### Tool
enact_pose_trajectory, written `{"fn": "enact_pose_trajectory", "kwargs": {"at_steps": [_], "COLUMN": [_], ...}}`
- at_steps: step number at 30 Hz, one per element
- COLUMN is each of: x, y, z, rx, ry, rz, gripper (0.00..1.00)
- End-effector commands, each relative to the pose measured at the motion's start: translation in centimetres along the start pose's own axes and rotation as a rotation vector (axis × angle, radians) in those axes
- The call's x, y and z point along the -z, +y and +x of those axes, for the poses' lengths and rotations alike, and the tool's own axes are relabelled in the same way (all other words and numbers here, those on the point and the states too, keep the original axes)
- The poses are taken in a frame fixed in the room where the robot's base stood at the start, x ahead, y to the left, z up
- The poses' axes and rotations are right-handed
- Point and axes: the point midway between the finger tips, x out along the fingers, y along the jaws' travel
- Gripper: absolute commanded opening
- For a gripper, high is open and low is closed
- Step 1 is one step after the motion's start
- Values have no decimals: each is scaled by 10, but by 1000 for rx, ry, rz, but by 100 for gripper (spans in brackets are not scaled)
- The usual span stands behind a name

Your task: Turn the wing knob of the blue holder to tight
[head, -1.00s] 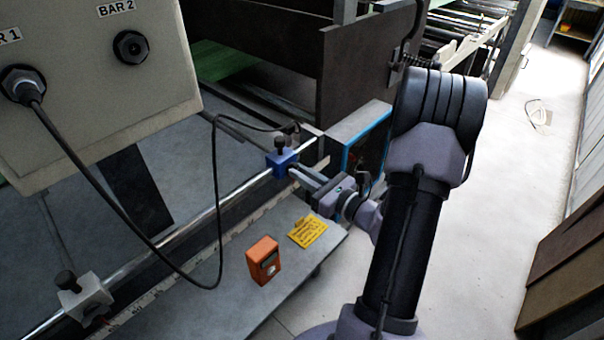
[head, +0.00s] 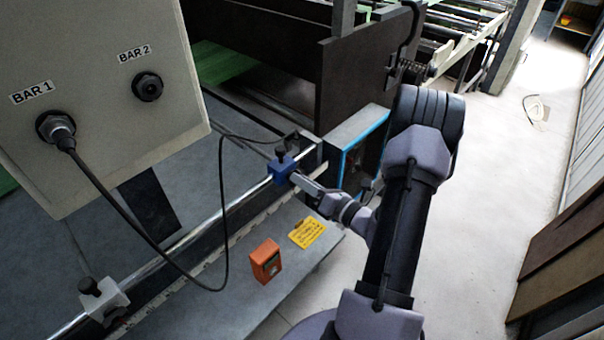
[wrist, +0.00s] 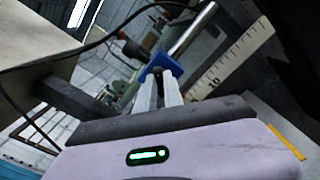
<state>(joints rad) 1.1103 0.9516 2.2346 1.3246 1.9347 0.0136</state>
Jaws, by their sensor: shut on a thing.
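The blue holder (head: 281,170) sits on the shiny round bar (head: 232,206), near the bar's far end. A dark knob (head: 280,154) stands on top of it. My gripper (head: 296,179) reaches the holder from the right, its fingers at the holder's near face. In the wrist view the two fingers (wrist: 158,92) meet the blue holder (wrist: 161,67) and are shut on a small dark part, the wing knob (wrist: 157,72). The fingers hide most of that knob, so its angle cannot be told.
A grey holder (head: 105,301) sits lower left on the bar. A control box (head: 95,120) with a hanging black cable (head: 222,215) is at left. An orange device (head: 265,261) and a yellow tag (head: 307,233) lie on the grey ledge. A blue-edged box (head: 352,145) stands behind my arm.

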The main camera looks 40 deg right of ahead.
Motion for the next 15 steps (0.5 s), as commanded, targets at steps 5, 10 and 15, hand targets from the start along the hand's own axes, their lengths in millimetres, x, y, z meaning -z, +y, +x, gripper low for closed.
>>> {"fn": "enact_pose_trajectory", "kwargs": {"at_steps": [5,10,15], "x": [-2,-2,-1], "y": [2,1,0], "z": [0,0,0], "rx": [1,1,1], "ry": [2,1,1], "rz": [166,328,486], "gripper": [0,0,0]}}
